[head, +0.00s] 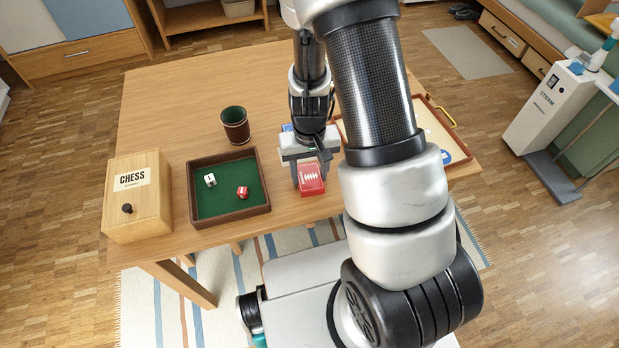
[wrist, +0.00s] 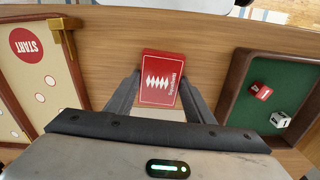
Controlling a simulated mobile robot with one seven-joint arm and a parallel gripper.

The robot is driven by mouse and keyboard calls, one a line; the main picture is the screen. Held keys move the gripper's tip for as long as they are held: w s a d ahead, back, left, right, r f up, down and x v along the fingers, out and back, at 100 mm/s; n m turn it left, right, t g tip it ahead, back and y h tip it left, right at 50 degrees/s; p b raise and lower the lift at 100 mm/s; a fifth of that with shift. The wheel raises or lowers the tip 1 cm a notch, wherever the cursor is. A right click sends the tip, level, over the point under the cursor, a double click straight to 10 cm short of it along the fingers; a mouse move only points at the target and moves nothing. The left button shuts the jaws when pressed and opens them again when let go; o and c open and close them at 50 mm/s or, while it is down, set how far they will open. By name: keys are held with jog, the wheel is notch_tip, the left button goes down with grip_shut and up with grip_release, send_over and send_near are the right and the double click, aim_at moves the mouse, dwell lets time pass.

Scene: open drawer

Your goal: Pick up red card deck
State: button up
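The red card deck (head: 311,180) lies on the wooden table near its front edge, right of the green dice tray. My gripper (head: 307,183) points down over the deck. In the wrist view my gripper (wrist: 158,82) has its two fingers spread apart, one on each side of the deck. A small gap seems to show beside the deck, but I cannot tell whether either finger touches it.
A green dice tray (head: 195,205) with a white and a red die, a wooden chess box (head: 150,205) and a dice cup (head: 236,128) stand to the left. A board game (wrist: 40,80) with a brass latch lies on the other side. The table's back left is clear.

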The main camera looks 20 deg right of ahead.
jog(key=c, duration=0.4)
jog(key=shift+r, duration=0.1)
